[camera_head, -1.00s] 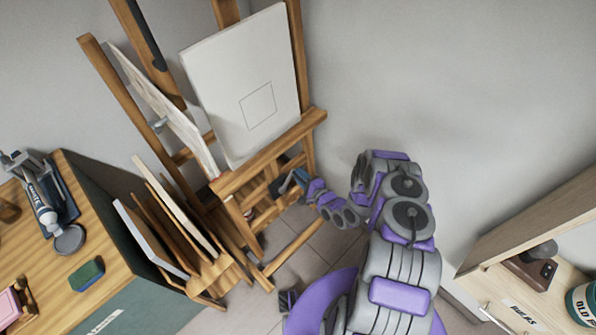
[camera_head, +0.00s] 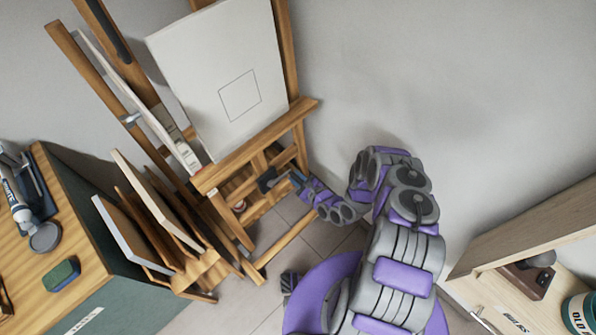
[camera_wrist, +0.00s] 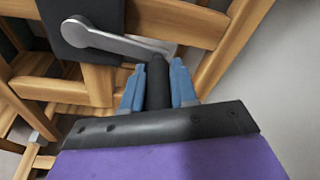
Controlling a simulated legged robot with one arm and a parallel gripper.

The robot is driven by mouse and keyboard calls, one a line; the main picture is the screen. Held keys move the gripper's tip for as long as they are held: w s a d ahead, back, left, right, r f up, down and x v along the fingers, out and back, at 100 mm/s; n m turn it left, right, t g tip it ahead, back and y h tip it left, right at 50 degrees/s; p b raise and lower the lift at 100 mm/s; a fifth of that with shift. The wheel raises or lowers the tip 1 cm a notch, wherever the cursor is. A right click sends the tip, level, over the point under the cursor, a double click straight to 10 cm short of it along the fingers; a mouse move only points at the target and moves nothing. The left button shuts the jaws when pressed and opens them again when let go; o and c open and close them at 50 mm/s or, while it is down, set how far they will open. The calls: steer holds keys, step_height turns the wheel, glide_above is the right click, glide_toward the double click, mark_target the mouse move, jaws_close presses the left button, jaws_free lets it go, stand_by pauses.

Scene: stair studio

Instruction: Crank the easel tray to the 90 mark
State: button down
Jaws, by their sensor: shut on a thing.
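The wooden easel (camera_head: 290,117) stands against the wall with a white canvas (camera_head: 215,75) on its tray (camera_head: 215,173). The canvas bears a thin drawn square. In the wrist view a grey metal crank arm (camera_wrist: 110,40) runs from a black plate (camera_wrist: 75,22) to a dark upright handle (camera_wrist: 157,85). My gripper (camera_wrist: 158,88) is shut on this handle, with a blue finger on each side. In the head view my gripper (camera_head: 293,181) is below the tray at the easel's front; the crank is small there. No scale or 90 mark is readable.
A green cabinet with a wooden top (camera_head: 85,240) stands at left, holding a paint tube (camera_head: 15,200) and a sponge (camera_head: 62,274). Several boards (camera_head: 135,235) lean in a rack beside the easel. A pale wooden shelf unit (camera_head: 520,240) is at lower right.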

steer(key=shift+s+a+f, duration=0.15)
steer(key=shift+s+f, duration=0.1)
steer(key=shift+f, duration=0.2)
steer(key=shift+f+m+b, duration=0.3)
steer(key=shift+f+m, duration=0.1)
steer(key=shift+m, duration=0.1)
steer(key=c, duration=0.9)
jaws_free()
steer(key=p+v, duration=0.2)
steer(key=v, duration=1.5)
steer(key=shift+d, duration=0.3)
